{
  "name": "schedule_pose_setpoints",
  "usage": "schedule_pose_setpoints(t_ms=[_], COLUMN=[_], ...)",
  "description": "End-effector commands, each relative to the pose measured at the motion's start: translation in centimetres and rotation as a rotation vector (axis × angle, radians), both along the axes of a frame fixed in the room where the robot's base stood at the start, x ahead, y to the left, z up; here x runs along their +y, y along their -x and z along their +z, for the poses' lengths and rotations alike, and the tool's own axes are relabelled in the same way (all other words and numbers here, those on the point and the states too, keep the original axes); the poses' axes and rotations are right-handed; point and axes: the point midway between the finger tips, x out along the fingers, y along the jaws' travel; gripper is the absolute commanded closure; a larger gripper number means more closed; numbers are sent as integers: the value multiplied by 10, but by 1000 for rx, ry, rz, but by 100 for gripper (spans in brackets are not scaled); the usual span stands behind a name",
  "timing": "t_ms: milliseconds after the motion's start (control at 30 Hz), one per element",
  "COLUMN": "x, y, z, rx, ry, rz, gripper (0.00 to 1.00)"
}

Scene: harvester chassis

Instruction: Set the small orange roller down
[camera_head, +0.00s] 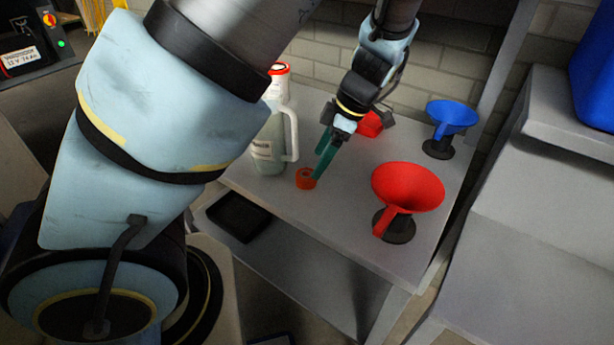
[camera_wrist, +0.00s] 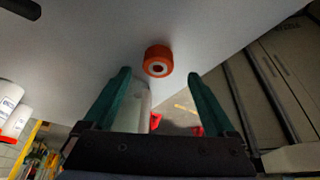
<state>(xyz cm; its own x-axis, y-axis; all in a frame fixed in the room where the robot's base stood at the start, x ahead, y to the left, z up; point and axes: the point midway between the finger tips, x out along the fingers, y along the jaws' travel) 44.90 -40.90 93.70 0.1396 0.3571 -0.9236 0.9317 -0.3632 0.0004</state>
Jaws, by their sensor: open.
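The small orange roller (camera_head: 306,179) rests on the grey shelf top (camera_head: 270,192), near its front edge in the head view. In the wrist view the roller (camera_wrist: 158,61) shows its pale hub and dark centre hole, just beyond the fingertips and between their lines. My gripper (camera_head: 322,157) has two green fingers and is open, with nothing between them. Its fingertips are close beside the roller in the head view. The open fingers also show in the wrist view (camera_wrist: 158,74), apart from the roller on both sides.
A large red funnel (camera_head: 407,187) and a blue funnel (camera_head: 451,116) stand on dark bases to the right. A pale jug (camera_head: 268,145) with a handle stands left of the roller. A red object (camera_head: 370,124) lies behind my gripper. A black tray (camera_head: 238,216) sits lower down.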

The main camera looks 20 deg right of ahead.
Motion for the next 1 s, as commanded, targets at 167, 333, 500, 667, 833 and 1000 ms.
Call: schedule_pose_setpoints(t_ms=[167, 333, 500, 667, 833, 1000], x=[8, 20, 25, 25, 25, 25], y=[-3, -10, -12, -12, -12, -12], z=[-10, -32, -47, -49, -49, -49], rx=[1, 2, 2, 1, 1, 1], ry=[-3, -3, -1, 1, 1, 1], rz=[2, 2, 0, -1, -1, -1], gripper=[9, 9, 9, 9, 19, 38])
